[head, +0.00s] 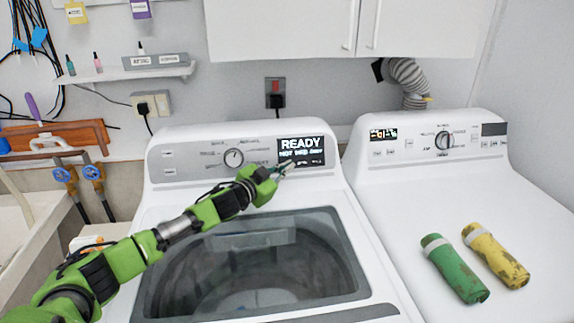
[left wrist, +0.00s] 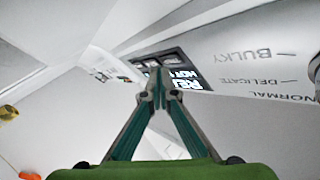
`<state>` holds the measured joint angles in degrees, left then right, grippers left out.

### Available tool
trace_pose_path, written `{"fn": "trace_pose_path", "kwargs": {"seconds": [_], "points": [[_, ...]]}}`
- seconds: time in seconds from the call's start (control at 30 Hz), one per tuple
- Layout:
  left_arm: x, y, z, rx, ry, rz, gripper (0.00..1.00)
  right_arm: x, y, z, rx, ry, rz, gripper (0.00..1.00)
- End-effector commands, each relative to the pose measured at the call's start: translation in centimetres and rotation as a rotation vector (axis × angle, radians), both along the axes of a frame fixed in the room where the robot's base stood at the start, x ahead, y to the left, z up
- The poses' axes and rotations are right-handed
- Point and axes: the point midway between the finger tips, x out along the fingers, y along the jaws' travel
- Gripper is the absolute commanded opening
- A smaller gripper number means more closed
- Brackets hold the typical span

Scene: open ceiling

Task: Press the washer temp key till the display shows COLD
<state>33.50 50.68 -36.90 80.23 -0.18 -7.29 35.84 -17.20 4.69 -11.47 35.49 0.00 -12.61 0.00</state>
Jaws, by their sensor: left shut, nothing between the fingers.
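The washer (head: 160,203) is the white top-loader on the left, with a dark glass lid. Its black display (head: 300,145) reads READY in large letters, with HOT, MED and a third, blurred word below. The display also shows in the left wrist view (left wrist: 190,80), tilted and partly cut off by my fingers. My left gripper (head: 290,165) is shut and empty, its fingertips at the lower part of the display. In the left wrist view, the fingertips (left wrist: 157,83) overlap the panel; I cannot tell whether they touch it. The temp key cannot be made out. My right gripper is not in view.
The washer's dial (head: 234,158) is left of the display. A dryer (head: 400,205) stands to the right, with green (head: 455,268) and yellow (head: 495,255) cylinders on top. Cabinets (head: 290,30) hang above. A small shelf (head: 130,75) is on the wall at left.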

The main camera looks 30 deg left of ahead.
Motion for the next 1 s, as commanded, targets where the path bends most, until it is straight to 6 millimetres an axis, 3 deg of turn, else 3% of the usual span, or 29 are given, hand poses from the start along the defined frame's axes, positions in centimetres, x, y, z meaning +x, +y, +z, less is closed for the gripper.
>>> {"fn": "trace_pose_path", "kwargs": {"seconds": [1.0], "points": [[0.93, 0.7, -0.52, -0.001, 0.002, 0.0, 0.0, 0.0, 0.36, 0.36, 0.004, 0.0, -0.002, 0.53]]}}
